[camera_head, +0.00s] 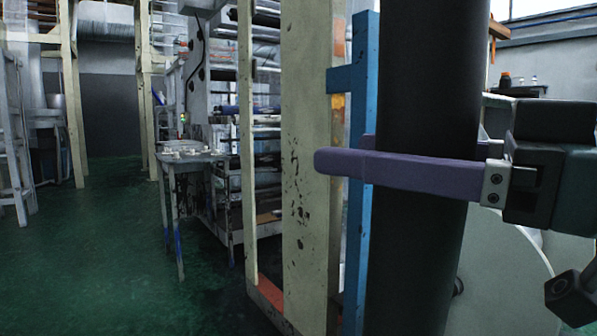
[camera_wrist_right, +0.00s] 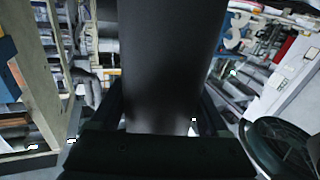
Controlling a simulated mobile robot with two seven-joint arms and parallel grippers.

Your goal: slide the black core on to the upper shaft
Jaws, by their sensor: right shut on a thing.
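The black core (camera_head: 425,75) is a thick dark cylinder, nearly upright and slightly tilted, running past the top and bottom of the head view. It fills the middle of the right wrist view (camera_wrist_right: 170,60). My right gripper (camera_head: 343,152) comes in from the right and is shut on the core, one purple finger across its near side and the other mostly hidden behind it. Both ends of the core are out of the head view. I cannot pick out the upper shaft with certainty. My left gripper is not in view.
A cream post (camera_head: 310,130) and a blue upright (camera_head: 360,200) stand close to the left of the core. A pale round disc (camera_head: 505,275) shows behind it at lower right. A small table (camera_head: 190,158) stands farther left. Green floor (camera_head: 110,250) lies open at left.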

